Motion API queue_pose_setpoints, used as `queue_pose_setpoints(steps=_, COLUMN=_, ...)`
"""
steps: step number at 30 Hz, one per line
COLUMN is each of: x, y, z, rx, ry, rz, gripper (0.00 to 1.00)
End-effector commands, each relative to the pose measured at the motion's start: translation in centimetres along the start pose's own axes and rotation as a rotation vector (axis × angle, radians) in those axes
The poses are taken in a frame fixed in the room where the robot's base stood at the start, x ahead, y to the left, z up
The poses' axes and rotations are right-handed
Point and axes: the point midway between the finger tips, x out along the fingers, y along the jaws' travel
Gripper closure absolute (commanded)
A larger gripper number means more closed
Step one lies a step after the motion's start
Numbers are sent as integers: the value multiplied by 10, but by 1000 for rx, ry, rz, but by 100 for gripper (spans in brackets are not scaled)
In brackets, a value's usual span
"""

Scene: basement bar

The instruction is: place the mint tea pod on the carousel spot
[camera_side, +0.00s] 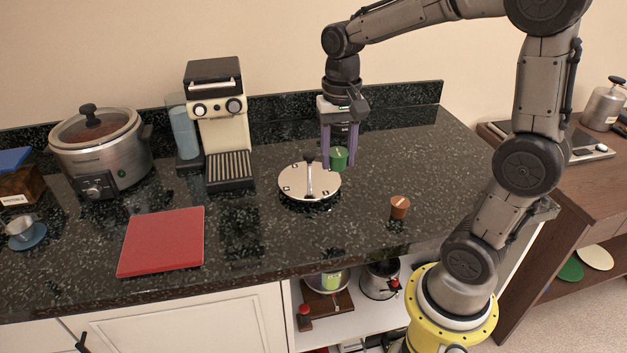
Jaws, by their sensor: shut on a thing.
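The green pod (338,158), which I take for the mint tea pod, is between the purple fingers of my gripper (340,155). My gripper is shut on it and points down. The pod shows over the right rear edge of the carousel (294,190), a round pale disc with a dark base and a central upright handle. I cannot tell exactly how high the pod is above the disc. Small dark marks show on the disc's top; which one is the named spot is not clear.
A brown pod (400,207) stands on the counter right of the carousel. A coffee machine (222,125) and a slow cooker (101,150) stand to the left. A red board (162,241) lies at the front left. The counter right of the carousel is mostly clear.

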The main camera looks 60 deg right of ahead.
Motion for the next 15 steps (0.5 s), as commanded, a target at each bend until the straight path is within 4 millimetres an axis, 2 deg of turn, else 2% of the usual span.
queue_pose_setpoints(steps=1, x=6, y=-7, z=-10, rx=1, ry=-3, rz=2, gripper=100)
queue_pose_setpoints(steps=6, x=34, y=-22, z=-32, rx=1, ry=-4, rz=3, gripper=100)
queue_pose_setpoints(steps=9, x=47, y=-28, z=-42, rx=1, ry=-2, rz=2, gripper=100)
queue_pose_setpoints(steps=15, x=59, y=-34, z=-51, rx=1, ry=0, rz=0, gripper=100)
